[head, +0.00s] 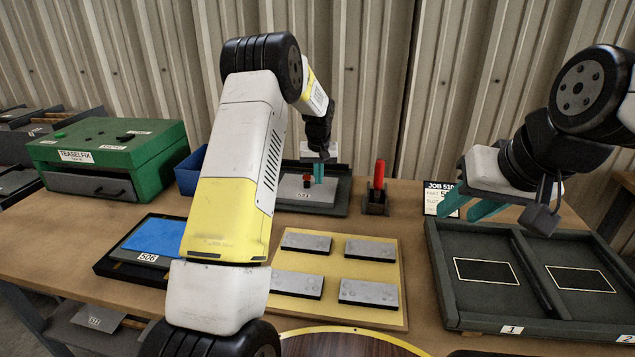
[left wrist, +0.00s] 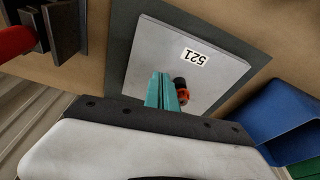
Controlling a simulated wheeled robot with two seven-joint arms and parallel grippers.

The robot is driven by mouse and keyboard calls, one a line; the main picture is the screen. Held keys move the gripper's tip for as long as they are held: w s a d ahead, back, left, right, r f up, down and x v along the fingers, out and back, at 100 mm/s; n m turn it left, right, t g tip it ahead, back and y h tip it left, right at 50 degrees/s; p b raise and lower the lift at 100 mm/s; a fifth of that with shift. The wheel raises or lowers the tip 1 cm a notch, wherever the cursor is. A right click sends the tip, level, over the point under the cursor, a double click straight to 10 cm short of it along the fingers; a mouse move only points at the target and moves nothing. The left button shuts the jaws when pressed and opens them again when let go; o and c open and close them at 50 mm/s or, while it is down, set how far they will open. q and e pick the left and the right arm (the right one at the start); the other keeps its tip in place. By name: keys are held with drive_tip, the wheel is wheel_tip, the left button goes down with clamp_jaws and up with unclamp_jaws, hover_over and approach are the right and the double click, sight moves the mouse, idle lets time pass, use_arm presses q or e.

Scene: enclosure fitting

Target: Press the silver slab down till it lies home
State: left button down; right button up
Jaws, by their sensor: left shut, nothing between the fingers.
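The silver slab (head: 328,195), labelled 521, lies on a dark grey enclosure (head: 338,205) at the back of the bench. The left wrist view shows the slab (left wrist: 160,42) from above, with a dark border (left wrist: 113,52) around it and a small black and orange knob (left wrist: 181,88) on it. I cannot tell whether the slab sits flush. My left gripper (head: 319,181) is shut and empty, its fingertips (left wrist: 162,78) over the slab beside the knob; contact is unclear. My right gripper (head: 466,210) is open and empty, above the right tray's back edge.
A red-handled tool in a stand (head: 378,185) is right of the enclosure. A blue bin (head: 189,172) and green case (head: 110,150) stand left. A yellow board (head: 392,317) with several grey plates is in front. A two-bay tray (head: 530,322) is at right.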

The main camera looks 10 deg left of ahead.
use_arm(q)
drive_tip(key=shift+r, duration=2.15)
drive_tip(key=shift+r, duration=0.1)
drive_tip(key=s+r+t+h, duration=0.1)
drive_tip(key=s+r+t, duration=0.1)
drive_tip(key=s+r, duration=1.55)
drive_tip(key=s+d+m+t+h, duration=0.1)
drive_tip(key=s+m, duration=0.1)
drive_tip(key=s, duration=2.3)
drive_tip(key=shift+f+h, duration=0.3)
drive_tip(key=shift+f, duration=0.1)
